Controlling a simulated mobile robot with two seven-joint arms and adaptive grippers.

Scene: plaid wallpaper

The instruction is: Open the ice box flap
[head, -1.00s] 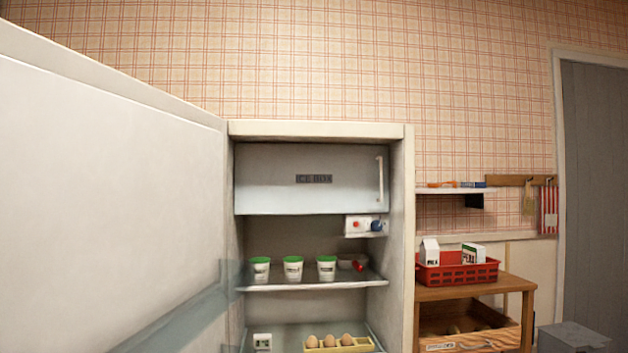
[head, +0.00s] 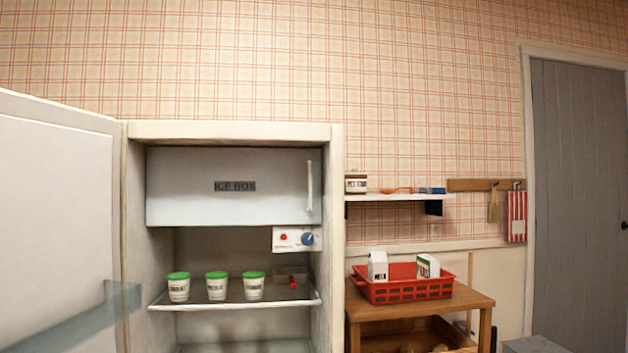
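The ice box flap (head: 235,190) is a pale grey panel at the top inside the open fridge, marked "ICE BOX". It is shut. A vertical white handle (head: 309,186) is at its right end. The fridge (head: 336,240) stands left of centre, with its door (head: 55,210) swung wide open to the left. Neither of my grippers is in view.
A fridge shelf (head: 200,303) below holds three green-lidded tubs (head: 216,286) and a small red item. To the right are a wall shelf (head: 390,197), a wooden table (head: 478,299) with a red crate (head: 405,290), and a grey door (head: 580,200).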

